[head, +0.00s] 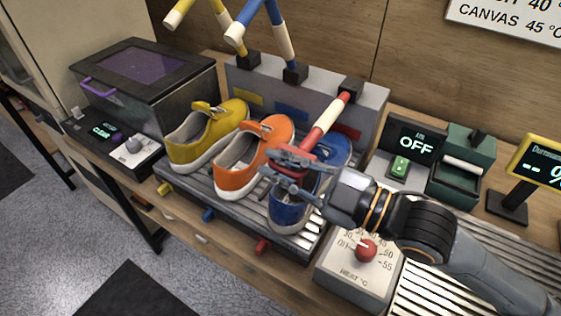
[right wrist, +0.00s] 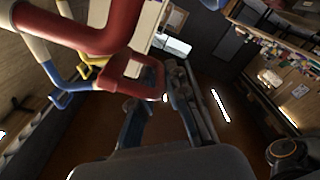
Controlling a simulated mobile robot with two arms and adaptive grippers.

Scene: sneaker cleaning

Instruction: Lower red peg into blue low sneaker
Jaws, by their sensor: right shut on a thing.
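The blue low sneaker (head: 287,216) sits at the right end of the slatted rack, partly hidden by my right gripper. Its opening is beneath the gripper. The red peg (head: 313,136), with a cream band, slants down from the back panel towards the blue sneaker. My right gripper (head: 275,167) is shut on the red peg's lower part. In the right wrist view, the peg's thick red tube and looped handle (right wrist: 112,78) lie at my fingers (right wrist: 155,95). I cannot tell whether the peg's end is inside the shoe. My left gripper is out of view.
An orange sneaker (head: 236,180) stands close to the left of the blue one, with a yellow sneaker (head: 200,150) beyond it. Yellow (head: 179,12) and blue (head: 247,12) pegs stand raised behind. A heat dial box (head: 350,275) sits in front right.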

